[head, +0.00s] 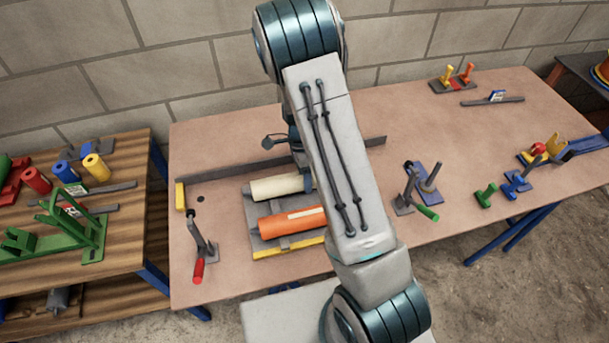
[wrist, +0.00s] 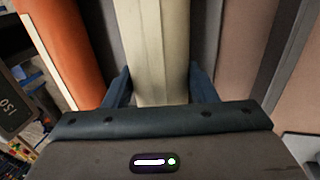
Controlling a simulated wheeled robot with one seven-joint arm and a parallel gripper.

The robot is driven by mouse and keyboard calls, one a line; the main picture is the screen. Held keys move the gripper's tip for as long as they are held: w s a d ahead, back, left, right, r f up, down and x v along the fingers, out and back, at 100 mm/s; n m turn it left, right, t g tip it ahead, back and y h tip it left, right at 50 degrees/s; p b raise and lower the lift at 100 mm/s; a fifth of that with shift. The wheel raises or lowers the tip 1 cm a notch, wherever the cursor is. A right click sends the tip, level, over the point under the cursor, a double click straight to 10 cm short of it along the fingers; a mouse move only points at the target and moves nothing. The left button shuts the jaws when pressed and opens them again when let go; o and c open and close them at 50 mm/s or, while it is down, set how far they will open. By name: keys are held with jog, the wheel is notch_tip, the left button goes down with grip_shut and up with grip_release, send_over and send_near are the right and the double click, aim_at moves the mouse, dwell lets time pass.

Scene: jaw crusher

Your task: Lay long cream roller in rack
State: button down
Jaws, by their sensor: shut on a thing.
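The long cream roller (head: 278,187) lies level at the back of the rack (head: 258,243), behind the orange roller (head: 292,224). Its right part is hidden behind my arm in the head view. In the wrist view my gripper (wrist: 160,92) has one finger on each side of the cream roller (wrist: 157,45) and is shut on it. The orange roller (wrist: 65,50) lies beside it to the left, apart from it. In the head view my gripper is hidden behind my arm. I cannot tell whether the cream roller rests fully on the rack.
A grey bar (head: 235,168) lies behind the rack. A red-handled clamp (head: 199,255) stands left of it and a green-handled clamp (head: 412,195) right of my arm. The wooden side table (head: 130,215) at left holds several coloured parts.

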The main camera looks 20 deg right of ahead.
jog(key=shift+f, duration=0.2)
jog(key=c, duration=0.5)
grip_release()
jog(key=b+v, duration=0.1)
jog(key=v, duration=1.2)
jog(key=shift+r, duration=0.4)
jog(key=shift+w, duration=0.15)
